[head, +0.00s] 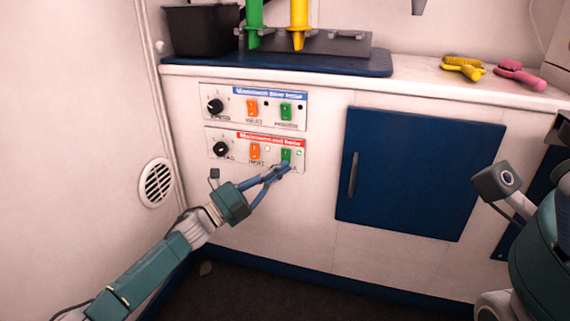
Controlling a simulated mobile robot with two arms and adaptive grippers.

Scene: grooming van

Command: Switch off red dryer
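The red-labelled dryer panel (236,136) is the lower of two control panels on the white cabinet front. It has a black knob (221,150), an orange switch (254,151) and a green switch (286,156). The small lights beside its switches look lit, pale and greenish. My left gripper (286,168) is in front of this panel, its fingertips together at the lower part of the green switch. It holds nothing that I can see. I cannot tell whether the tips touch the switch. My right arm shows at the right edge; its fingers are not visible.
The blue-labelled panel (236,98) sits just above, its lights dark. A blue cabinet door (420,170) is to the right. The counter above holds a black bin (200,30), green (254,20) and yellow (299,22) tools in a holder, and yellow (463,68) and pink (518,74) clippers.

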